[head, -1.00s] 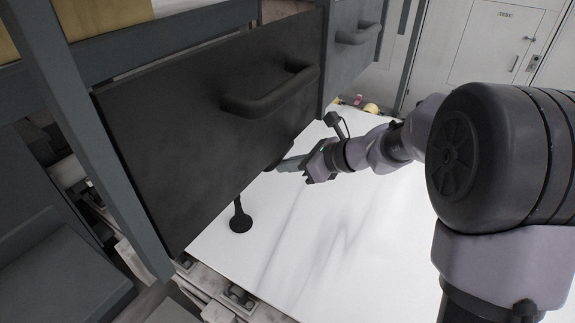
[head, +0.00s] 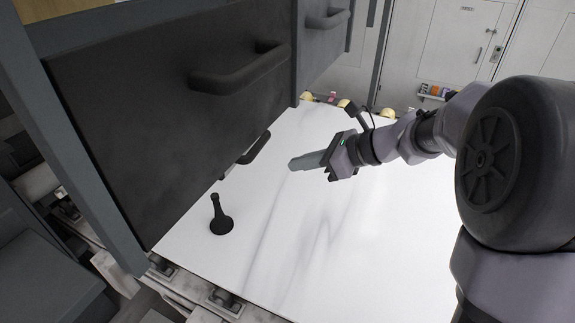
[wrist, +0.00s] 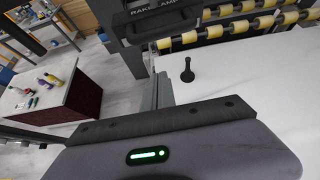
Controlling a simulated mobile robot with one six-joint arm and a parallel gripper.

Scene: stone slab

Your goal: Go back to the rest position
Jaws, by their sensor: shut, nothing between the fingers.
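My gripper (head: 306,161) is shut and empty above the white stone slab (head: 330,240) in the head view. Its closed fingers also show in the wrist view (wrist: 158,92), pointing away from the camera. The gripper is apart from everything near it. A black object with a round base and a thin neck (head: 221,216) stands on the slab to the lower left of the gripper. It also shows in the wrist view (wrist: 187,72), to the right of the fingers.
A dark panel with a handle (head: 240,70) fills the upper left of the head view, with a smaller black handle (head: 254,148) below it. Yellow rollers (wrist: 240,26) line the slab's edge. A table with bottles (wrist: 45,85) stands left in the wrist view. The slab's middle is clear.

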